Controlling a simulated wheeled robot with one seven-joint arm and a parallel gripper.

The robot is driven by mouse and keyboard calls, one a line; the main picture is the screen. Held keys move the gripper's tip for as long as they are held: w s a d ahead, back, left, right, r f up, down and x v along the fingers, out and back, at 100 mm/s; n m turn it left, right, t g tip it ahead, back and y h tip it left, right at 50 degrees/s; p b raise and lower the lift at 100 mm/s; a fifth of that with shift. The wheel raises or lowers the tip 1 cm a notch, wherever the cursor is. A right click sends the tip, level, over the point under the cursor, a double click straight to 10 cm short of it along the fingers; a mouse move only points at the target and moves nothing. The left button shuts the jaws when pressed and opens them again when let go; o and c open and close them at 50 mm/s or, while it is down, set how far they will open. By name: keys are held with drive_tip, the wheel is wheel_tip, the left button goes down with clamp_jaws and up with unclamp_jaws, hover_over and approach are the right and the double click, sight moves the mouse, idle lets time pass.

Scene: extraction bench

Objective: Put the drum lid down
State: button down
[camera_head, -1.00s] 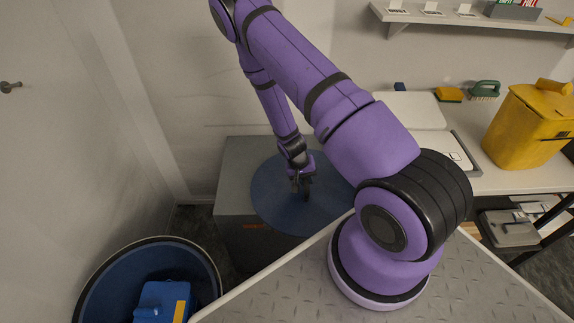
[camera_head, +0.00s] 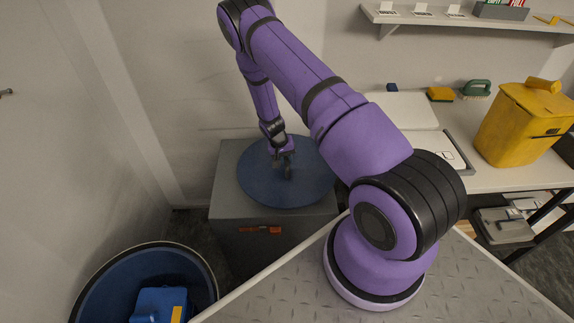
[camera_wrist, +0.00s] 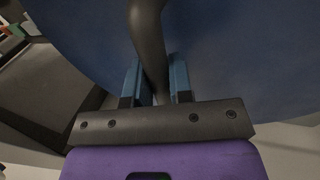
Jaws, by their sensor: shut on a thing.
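The drum lid is a large round blue disc (camera_head: 262,186) over the top of a grey cabinet (camera_head: 222,200) by the back wall. I cannot tell whether it touches the cabinet top. My gripper (camera_head: 283,168) is above the middle of the lid, pointing down. In the wrist view my gripper (camera_wrist: 155,82) is shut on the lid's dark handle bar, with the blue lid (camera_wrist: 230,50) filling most of the picture behind it. The open blue drum (camera_head: 84,290) stands at the lower left with a blue container (camera_head: 150,303) inside.
The cabinet front has an orange-red handle (camera_head: 262,230). To the right, a bench (camera_head: 470,150) holds a yellow bin (camera_head: 520,125), a yellow sponge (camera_head: 440,94) and a green brush (camera_head: 476,89). A wall shelf (camera_head: 400,17) is above. A wall bounds the left side.

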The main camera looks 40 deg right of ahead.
drive_tip(key=shift+f, duration=1.6)
drive_tip(key=shift+s+f, duration=0.1)
drive_tip(key=c, duration=1.4)
unclamp_jaws()
drive_tip(key=o, duration=0.4)
